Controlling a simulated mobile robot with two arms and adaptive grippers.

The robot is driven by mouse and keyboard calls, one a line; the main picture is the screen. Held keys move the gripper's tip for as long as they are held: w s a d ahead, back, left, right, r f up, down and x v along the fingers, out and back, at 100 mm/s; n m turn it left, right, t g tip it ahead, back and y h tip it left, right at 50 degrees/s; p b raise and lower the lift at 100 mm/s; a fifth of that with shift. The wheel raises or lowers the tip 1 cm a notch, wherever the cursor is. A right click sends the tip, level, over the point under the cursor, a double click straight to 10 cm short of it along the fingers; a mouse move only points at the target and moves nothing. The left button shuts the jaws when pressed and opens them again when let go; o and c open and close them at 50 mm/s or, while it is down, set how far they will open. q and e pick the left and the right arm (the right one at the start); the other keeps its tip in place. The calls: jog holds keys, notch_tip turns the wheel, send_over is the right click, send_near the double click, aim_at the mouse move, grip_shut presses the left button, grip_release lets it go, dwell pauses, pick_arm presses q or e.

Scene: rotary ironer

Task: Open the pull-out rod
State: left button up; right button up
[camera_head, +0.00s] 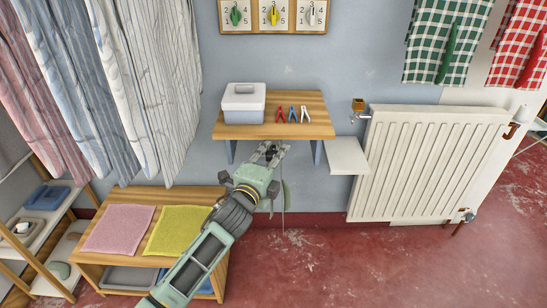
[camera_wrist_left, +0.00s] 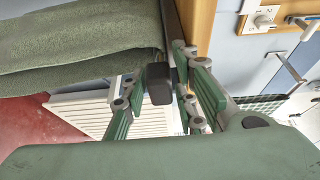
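My left gripper (camera_head: 269,152) reaches up to the front edge of the small wooden wall shelf. Its fingers (camera_wrist_left: 170,80) also show in the left wrist view. There, a dark narrow bar (camera_wrist_left: 175,25), which looks like the pull-out rod, runs down from the top edge to between the fingertips. The fingertips are close to the bar, but I cannot tell whether they grip it. A green cloth (camera_wrist_left: 80,40) hangs beside the bar. In the head view the arm and gripper hide most of the rod. My right gripper is not in view.
The wooden shelf (camera_head: 310,127) bears a white and blue box (camera_head: 244,104) and several small coloured tools. A small white shelf (camera_head: 347,156) and a radiator (camera_head: 425,165) are to its right. Pink (camera_head: 118,229) and yellow (camera_head: 176,230) cloths lie on a low table. Floor is free below the radiator.

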pick_arm(q)
jog(key=shift+c, duration=0.3)
grip_shut()
